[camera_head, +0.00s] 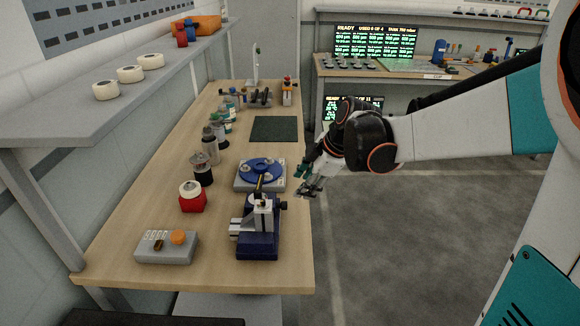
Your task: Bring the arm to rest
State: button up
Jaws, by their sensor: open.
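My gripper (311,184) is at the end of my arm (450,125), which reaches in from the right of the head view. The gripper is just off the right edge of the wooden bench (140,228), beside the blue round plate on its pale base (262,172). Its fingers point down and left and are apart. I see nothing held between them, though they are small in this view. A gap to the round plate seems to remain, but its depth is hard to judge.
A blue stand (258,240) and a grey box with an orange knob (168,246) stand at the bench's near end. A dark green mat (274,129) lies farther back. A shelf (135,75) overhangs the left side. Open floor (400,240) lies right of the bench.

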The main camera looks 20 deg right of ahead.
jog(key=s+a+r+m+t+h, duration=0.1)
jog(key=s+a+r+m, duration=0.1)
jog(key=s+m, duration=0.5)
jog(key=s+a+r+m+t+h, duration=0.1)
jog(key=s+m+h, duration=0.1)
jog(key=s+m, duration=0.6)
jog(key=s, duration=0.7)
jog(key=shift+a+r+t, duration=0.3)
jog(key=shift+a+r, duration=0.05)
jog(key=shift+r, duration=0.05)
